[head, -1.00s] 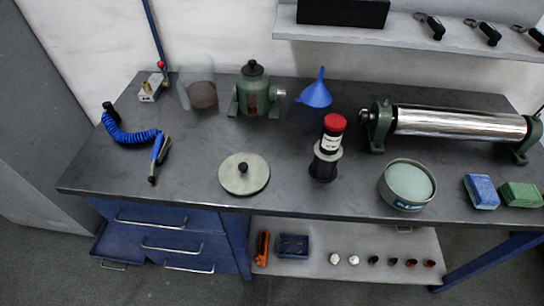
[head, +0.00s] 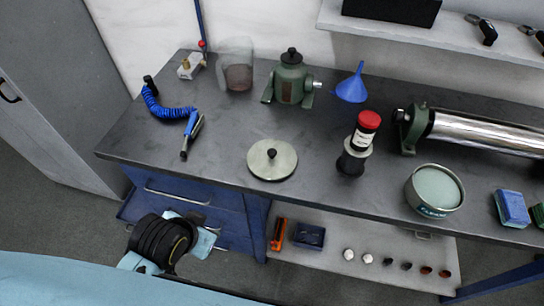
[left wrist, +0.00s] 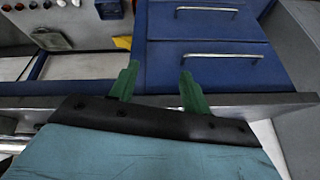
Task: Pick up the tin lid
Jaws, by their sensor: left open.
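The tin lid (head: 272,168) is a pale grey-green disc with a black knob on top, lying flat on the dark bench near its front edge in the head view. An open round tin (head: 435,188) with pale contents stands to its right. My left arm shows at the lower left of the head view, in front of the drawers; its fingers cannot be made out there. In the left wrist view my left gripper (left wrist: 157,85) has two green fingers spread apart with nothing between them, in front of the blue drawers. The lid is not in that view. My right gripper is not in view.
A black bottle with a red cap (head: 360,145) stands right of the lid. A blue coiled air hose (head: 165,110), a green motor-like unit (head: 290,85) and a blue funnel (head: 351,88) are farther back. A steel roller (head: 485,132) lies right.

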